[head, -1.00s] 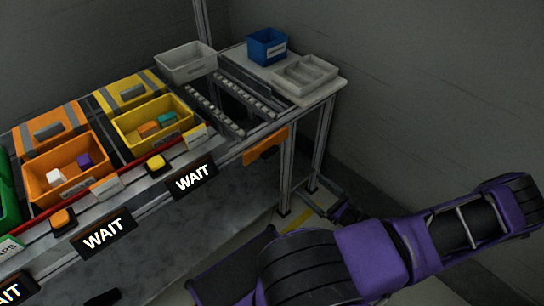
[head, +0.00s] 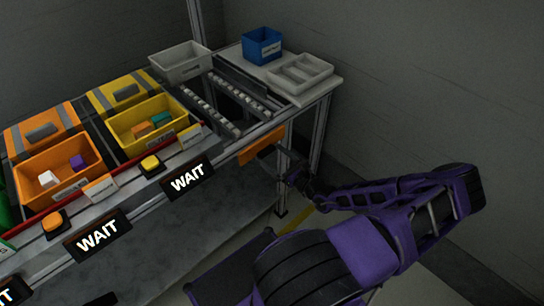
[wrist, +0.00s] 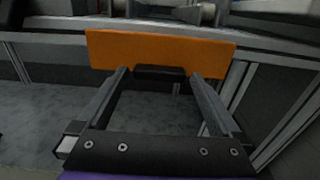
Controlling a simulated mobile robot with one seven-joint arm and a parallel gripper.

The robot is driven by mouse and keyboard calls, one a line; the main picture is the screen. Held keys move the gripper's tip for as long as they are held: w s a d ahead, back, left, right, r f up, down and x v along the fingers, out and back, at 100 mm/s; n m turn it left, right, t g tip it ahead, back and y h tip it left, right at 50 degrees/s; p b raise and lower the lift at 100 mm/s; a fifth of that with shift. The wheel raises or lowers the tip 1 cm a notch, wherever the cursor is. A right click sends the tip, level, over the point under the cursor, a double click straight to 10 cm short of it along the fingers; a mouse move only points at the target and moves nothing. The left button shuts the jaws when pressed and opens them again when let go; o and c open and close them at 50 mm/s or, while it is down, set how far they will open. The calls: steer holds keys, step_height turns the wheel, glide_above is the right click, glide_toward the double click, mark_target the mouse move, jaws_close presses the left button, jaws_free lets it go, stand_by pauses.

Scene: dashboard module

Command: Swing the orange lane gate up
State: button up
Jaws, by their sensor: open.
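The orange lane gate (head: 262,146) hangs down at the front edge of the bench, below the roller lane. In the wrist view the orange gate (wrist: 160,54) is a wide flat panel with a dark handle (wrist: 160,73) at its lower edge. My gripper (wrist: 158,76) is open, with one finger on each side of the handle and the tips at the panel's lower part. I cannot tell whether the fingertips touch the panel. In the head view my gripper (head: 290,172) is small and dark, just below and right of the gate.
A blue bin (head: 262,46) and a white divided tray (head: 299,80) stand on the side shelf. Yellow (head: 150,130) and orange bins (head: 58,190) sit left. Bench legs stand close right.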

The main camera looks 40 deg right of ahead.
steer(key=shift+w, duration=0.4)
jaws_close()
